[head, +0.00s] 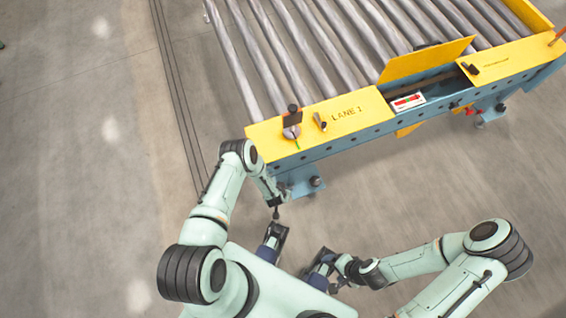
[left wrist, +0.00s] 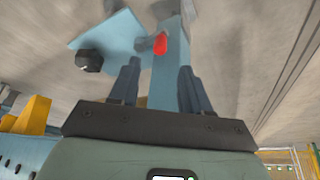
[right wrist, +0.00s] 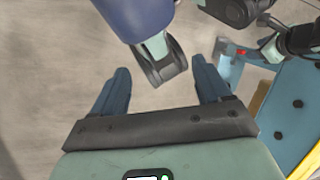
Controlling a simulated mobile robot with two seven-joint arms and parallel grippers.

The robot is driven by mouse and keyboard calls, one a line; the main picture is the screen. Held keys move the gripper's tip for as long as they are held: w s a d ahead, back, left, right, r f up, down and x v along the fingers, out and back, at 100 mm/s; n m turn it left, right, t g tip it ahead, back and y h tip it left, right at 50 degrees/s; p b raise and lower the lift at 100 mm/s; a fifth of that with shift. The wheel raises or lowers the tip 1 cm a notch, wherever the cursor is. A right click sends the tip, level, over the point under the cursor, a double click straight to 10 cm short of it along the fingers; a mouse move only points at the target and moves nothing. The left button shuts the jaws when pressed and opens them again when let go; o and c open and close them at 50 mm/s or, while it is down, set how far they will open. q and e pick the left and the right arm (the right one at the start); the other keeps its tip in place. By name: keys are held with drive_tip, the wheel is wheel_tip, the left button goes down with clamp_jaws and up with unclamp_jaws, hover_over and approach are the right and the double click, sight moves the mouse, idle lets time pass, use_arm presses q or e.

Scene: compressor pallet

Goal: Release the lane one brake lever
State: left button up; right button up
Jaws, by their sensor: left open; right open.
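On the yellow end cover (head: 347,116) marked LANE 1, a lever with a black knob (head: 293,108) stands over a pale round base, with a dark plate beside it and a small green mark below. A second, short dark lever (head: 320,121) lies between it and the lettering. I cannot tell which one is the brake lever. My left gripper (head: 276,208) is below the cover's left end; its open, empty fingers (left wrist: 158,85) point towards a blue post (left wrist: 168,65) with a red part. My right gripper (head: 326,262) is open and empty, low and apart from the conveyor.
The roller conveyor (head: 300,55) runs away behind the cover. A raised yellow plate (head: 425,60), a red-and-white label (head: 407,102) and another dark lever (head: 470,68) are to the right. A blue foot bracket (head: 300,178) stands below. The floor at left is clear.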

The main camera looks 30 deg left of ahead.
sight(288, 188)
use_arm(q)
drive_tip(key=b+x, duration=0.3)
drive_tip(key=x, duration=0.5)
drive_tip(key=shift+f, duration=0.2)
clamp_jaws()
